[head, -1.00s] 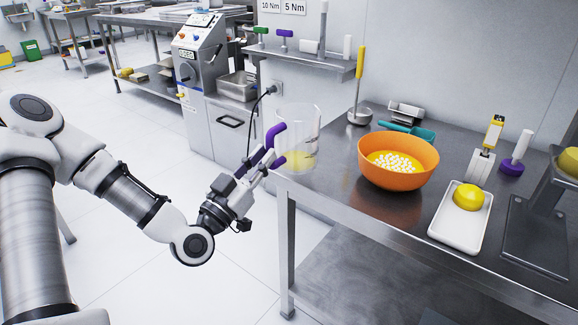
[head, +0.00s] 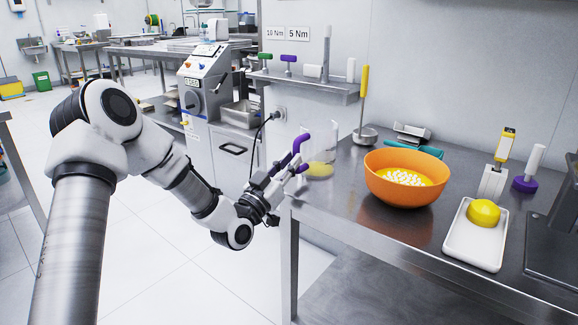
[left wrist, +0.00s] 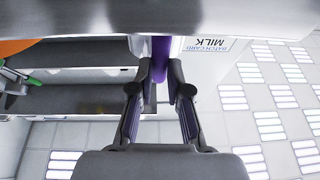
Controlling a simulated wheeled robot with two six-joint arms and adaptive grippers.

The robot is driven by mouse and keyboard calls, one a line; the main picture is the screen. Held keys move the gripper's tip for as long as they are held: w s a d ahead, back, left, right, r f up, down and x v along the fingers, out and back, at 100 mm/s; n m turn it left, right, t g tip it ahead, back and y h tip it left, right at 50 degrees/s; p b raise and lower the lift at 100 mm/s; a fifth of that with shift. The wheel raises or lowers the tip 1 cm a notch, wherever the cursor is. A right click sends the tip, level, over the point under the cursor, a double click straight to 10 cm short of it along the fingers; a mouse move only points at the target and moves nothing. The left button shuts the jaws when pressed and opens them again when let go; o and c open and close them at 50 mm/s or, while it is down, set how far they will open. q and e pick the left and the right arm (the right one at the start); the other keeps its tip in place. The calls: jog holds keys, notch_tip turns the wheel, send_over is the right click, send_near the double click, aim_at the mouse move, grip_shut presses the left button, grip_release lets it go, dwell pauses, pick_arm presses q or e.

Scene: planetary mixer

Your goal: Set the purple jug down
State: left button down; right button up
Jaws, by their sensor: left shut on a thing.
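The purple jug (head: 324,150) is a clear vessel with a purple handle (head: 300,143) and a little yellow content at its bottom. In the head view it is roughly upright at the left end of the steel table (head: 335,210). I cannot tell whether its base touches the tabletop. My left gripper (head: 292,168) comes from the left and is shut on the handle. In the left wrist view the purple handle (left wrist: 161,56) shows between the fingertips (left wrist: 160,82); the jug's body is not clear there. My right gripper is not in view.
An orange bowl (head: 380,180) with white pieces on yellow stands right of the jug. A ladle (head: 364,105) stands behind. A white tray (head: 460,245) with a yellow ball lies farther right. A wall shelf (head: 310,88) hangs above the table's back. Bare tabletop lies between jug and bowl.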

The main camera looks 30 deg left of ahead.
pick_arm(q)
jog(key=c, duration=1.1)
grip_release()
jog(key=shift+s, duration=0.15)
jog(key=p+v, duration=0.3)
jog(key=v, duration=0.8)
jog(key=s+d+f+g+h, duration=0.15)
jog(key=d+f+g, duration=0.25)
jog(key=f, duration=0.5)
jog(key=s+d+f+g, duration=0.3)
jog(key=d+f+g, duration=0.15)
jog(key=f, duration=0.45)
jog(key=s+d+f+g+h, duration=0.1)
jog(key=s+d+f+g, duration=0.3)
jog(key=f, duration=0.5)
jog(key=s+d+f+g+y, duration=0.1)
jog(key=s+f+g, duration=0.3)
jog(key=s, duration=0.5)
jog(key=s+d+f+g+y, duration=0.1)
jog(key=s+f+g+y, duration=0.1)
jog(key=s+f+g, duration=0.3)
jog(key=s+f, duration=0.2)
jog(key=s, duration=0.2)
jog(key=shift+f+n, duration=0.25)
jog(key=shift+n, duration=0.15)
